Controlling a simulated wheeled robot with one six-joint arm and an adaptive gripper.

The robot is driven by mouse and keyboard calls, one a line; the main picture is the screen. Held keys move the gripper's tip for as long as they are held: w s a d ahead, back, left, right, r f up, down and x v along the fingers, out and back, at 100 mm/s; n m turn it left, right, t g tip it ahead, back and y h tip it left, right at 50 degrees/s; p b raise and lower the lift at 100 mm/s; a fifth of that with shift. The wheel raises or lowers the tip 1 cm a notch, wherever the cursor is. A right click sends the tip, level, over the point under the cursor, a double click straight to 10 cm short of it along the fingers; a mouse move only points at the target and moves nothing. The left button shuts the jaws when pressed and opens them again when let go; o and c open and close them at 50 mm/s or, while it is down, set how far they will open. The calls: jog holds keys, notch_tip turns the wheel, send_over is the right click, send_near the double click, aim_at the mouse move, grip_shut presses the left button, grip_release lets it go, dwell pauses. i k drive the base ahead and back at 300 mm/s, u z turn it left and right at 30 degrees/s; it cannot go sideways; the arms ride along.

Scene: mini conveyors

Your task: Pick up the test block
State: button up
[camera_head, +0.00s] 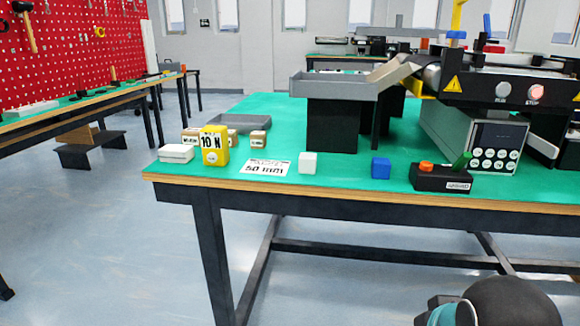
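Several block-like things stand near the front edge of the green-topped table. A yellow block marked "10 N" (214,146) stands upright at the left. A small white cube (308,163) stands right of a flat white card reading "50 mm" (265,167). A blue cube (381,168) stands further right. No label reads "test block", so I cannot tell for certain which one it is. Part of my arm, dark and rounded with a teal band, shows at the bottom right, below the table edge. My gripper's fingers are not in view.
A white flat box (176,153) and small labelled wooden blocks (258,139) stand around the yellow block. A control box with an orange button and green lever (440,178) is right of the blue cube. A conveyor (497,88) with a grey chute stands behind. Floor is open in front-left.

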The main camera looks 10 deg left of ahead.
aim_at(307, 161)
jog(key=u, duration=2.65)
jog(key=i, duration=2.15)
jog(key=z, duration=2.9)
